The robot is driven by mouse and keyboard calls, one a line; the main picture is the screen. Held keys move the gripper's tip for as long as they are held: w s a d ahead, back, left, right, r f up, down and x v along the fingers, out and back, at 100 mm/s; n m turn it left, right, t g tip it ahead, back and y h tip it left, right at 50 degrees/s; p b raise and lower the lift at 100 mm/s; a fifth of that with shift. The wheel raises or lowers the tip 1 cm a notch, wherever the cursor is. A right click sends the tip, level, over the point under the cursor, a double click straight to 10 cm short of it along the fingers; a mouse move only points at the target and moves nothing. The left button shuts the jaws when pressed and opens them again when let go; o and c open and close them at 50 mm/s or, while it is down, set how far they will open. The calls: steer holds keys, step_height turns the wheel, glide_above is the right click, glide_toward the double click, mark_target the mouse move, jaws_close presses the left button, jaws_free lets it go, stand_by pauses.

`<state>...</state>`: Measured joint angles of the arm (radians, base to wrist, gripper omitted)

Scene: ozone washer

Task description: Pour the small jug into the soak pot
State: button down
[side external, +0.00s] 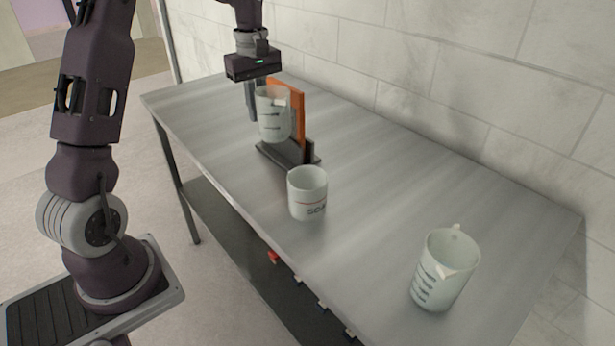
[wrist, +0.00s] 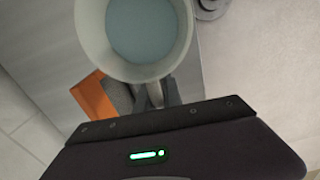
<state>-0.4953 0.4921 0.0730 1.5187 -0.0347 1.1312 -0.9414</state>
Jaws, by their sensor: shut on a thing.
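The small jug (side external: 273,116), pale and translucent with dark marks, hangs upright from my gripper (side external: 252,100) above the far part of the table. My gripper is shut on its handle. In the wrist view the jug's rim (wrist: 84,40) is round and open, with blue-grey liquid (wrist: 140,28) inside; its handle (wrist: 155,94) runs in between the fingers. The soak pot (side external: 307,196), a pale cup with dark lettering, stands upright on the table, nearer the camera than the jug and apart from it. The pot's inside bottom is hidden.
An orange board (side external: 299,120) stands in a dark holder (side external: 268,154) just behind and beside the jug. A larger marked jug (side external: 440,275) stands at the table's near right. The metal table (side external: 385,190) is bare between pot and larger jug. A tiled wall runs along the back.

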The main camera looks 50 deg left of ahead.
steer(key=s+a+n, duration=0.3)
steer(key=s+a, duration=0.1)
steer(key=a, duration=0.1)
steer(key=f, duration=1.3)
steer(key=shift+w+d+f, duration=0.25)
steer(key=shift+f, duration=0.1)
steer(key=shift+r, duration=0.15)
steer(key=shift+w+d+r+g+y, duration=0.1)
steer(key=shift+d+r+y, duration=0.25)
steer(key=shift+r+y, duration=0.35)
steer(key=shift+w+d+r+g+y, duration=0.1)
steer(key=shift+d+r+y, duration=0.25)
steer(key=shift+r+y, duration=0.35)
steer(key=shift+w+d+r+g+y, duration=0.1)
steer(key=shift+d+r+y, duration=0.25)
steer(key=shift+r+y, duration=0.35)
steer(key=d+r+g+y, duration=0.1)
steer(key=d+r+y, duration=0.3)
steer(key=r+y, duration=0.2)
step_height(320, 180, up, 2)
steer(key=shift+w+d+r+g+y, duration=0.1)
steer(key=shift+w+d+g+y, duration=0.2)
steer(key=shift+w+d+y, duration=0.1)
steer(key=shift+d+r+y, duration=0.25)
steer(key=shift+r+y, duration=0.15)
steer(key=shift+r, duration=0.05)
